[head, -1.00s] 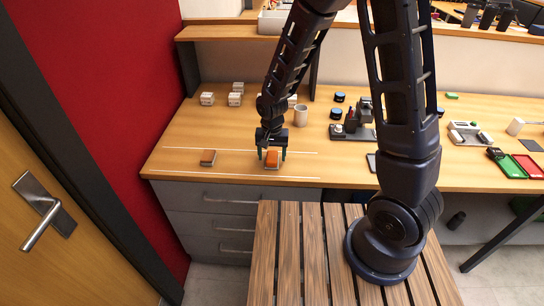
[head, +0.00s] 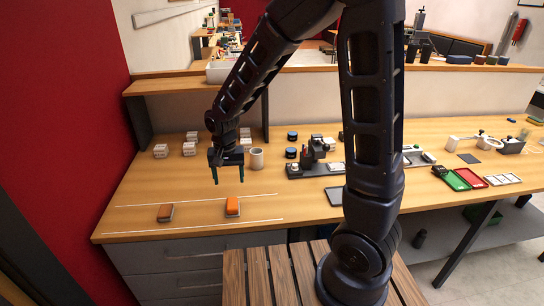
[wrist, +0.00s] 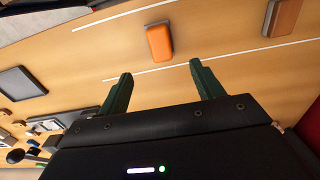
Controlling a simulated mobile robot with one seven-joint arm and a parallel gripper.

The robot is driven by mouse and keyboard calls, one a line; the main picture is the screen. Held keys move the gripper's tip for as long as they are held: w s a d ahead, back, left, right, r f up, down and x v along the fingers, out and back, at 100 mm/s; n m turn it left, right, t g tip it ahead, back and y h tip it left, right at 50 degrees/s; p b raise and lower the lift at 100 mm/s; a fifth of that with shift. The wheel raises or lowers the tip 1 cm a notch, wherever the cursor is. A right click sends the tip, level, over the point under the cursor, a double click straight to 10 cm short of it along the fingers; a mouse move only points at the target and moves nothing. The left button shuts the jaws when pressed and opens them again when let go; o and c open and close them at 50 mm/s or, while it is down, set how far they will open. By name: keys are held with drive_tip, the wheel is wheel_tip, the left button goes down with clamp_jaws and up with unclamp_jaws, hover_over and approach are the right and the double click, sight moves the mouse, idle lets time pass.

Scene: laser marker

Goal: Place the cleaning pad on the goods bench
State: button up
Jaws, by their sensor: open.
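The right pad (head: 232,206) also shows in the wrist view (wrist: 159,42), ahead of my fingertips. The left pad (head: 165,212) shows at the upper right of the wrist view (wrist: 282,17). I cannot tell by looks which one is the cleaning pad. My gripper (head: 229,176) is open and empty, above and a little behind the right pad, apart from it. Its green fingers (wrist: 160,72) have only bare bench between them.
A dark device (head: 312,152) stands to the right. Red and green trays (head: 468,178) lie at the far right. A raised shelf (head: 170,84) runs along the back.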

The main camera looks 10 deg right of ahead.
drive_tip(key=w+d+r+t, duration=0.1)
drive_tip(key=d+r, duration=0.6)
drive_tip(key=d, duration=0.2)
drive_tip(key=d+r+t, duration=0.1)
drive_tip(key=d+r, duration=0.5)
drive_tip(key=d, duration=0.3)
drive_tip(key=s+d+r+t, duration=0.1)
drive_tip(key=s+d+r, duration=0.2)
drive_tip(key=d, duration=0.4)
drive_tip(key=s+d+r+t, duration=0.1)
drive_tip(key=s+d+r, duration=0.3)
drive_tip(key=s+d, duration=0.2)
drive_tip(key=shift+s+d+r+t, duration=0.2)
drive_tip(key=shift+s+d+t, duration=0.1)
drive_tip(key=shift+d, duration=0.45)
